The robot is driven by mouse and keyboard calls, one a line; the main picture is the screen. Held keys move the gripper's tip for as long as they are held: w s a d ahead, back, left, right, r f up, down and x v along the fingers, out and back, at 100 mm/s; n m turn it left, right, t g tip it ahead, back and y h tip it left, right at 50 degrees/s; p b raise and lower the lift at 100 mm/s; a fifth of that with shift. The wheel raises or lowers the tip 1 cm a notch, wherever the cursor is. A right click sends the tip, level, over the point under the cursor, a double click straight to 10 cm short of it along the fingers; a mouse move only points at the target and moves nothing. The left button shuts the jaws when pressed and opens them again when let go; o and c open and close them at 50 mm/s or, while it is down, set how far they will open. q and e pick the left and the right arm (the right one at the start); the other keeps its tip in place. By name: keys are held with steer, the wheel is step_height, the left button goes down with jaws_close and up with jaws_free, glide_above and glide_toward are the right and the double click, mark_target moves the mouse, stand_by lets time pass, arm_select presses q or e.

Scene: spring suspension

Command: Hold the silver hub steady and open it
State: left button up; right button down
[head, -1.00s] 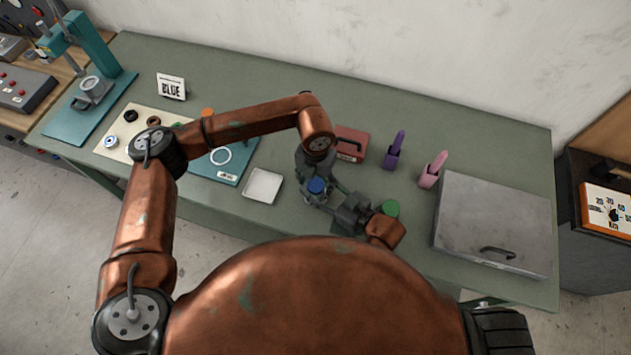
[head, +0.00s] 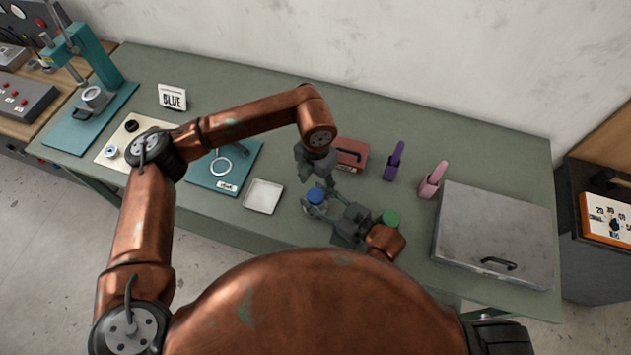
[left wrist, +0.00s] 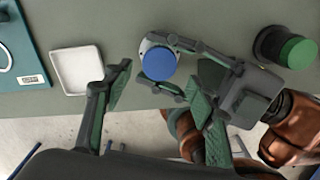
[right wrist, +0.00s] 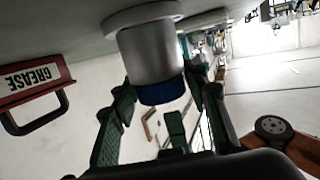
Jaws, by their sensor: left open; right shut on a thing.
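The silver hub, a cylinder on a flange with a blue cap, stands on the green bench, its cap (head: 316,195) showing in the head view. Its silver side (right wrist: 150,55) shows in the right wrist view. My right gripper (head: 323,205) is shut on the hub from the right and front. My left gripper (head: 318,176) is open and empty, above and slightly behind the hub. In the left wrist view the blue cap (left wrist: 158,64) lies between its spread fingers, apart from them. The cap is on the hub; the hub's inside is hidden.
A green-topped dark cylinder (head: 390,218) stands close to my right gripper. A red GREASE box (head: 350,151) is behind. A white tray (head: 264,196) and teal mat (head: 232,183) lie left. Purple (head: 394,162) and pink (head: 432,181) holders and a metal case (head: 495,235) are right.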

mark_target(316, 195)
arm_select(q)
steer(key=r+m, duration=0.1)
steer(key=m, duration=0.1)
steer(key=r+m, duration=0.1)
steer(key=m, duration=0.1)
steer(key=shift+f+m, duration=0.1)
steer(key=shift+m, duration=0.3)
steer(key=shift+f, duration=3.85)
steer(key=shift+c, duration=0.2)
steer(key=c, duration=1.1)
steer(key=n, duration=0.2)
steer(key=shift+n, duration=0.4)
steer(key=shift+c, duration=0.2)
steer(key=shift+r, duration=0.25)
steer(key=shift+r, duration=0.9)
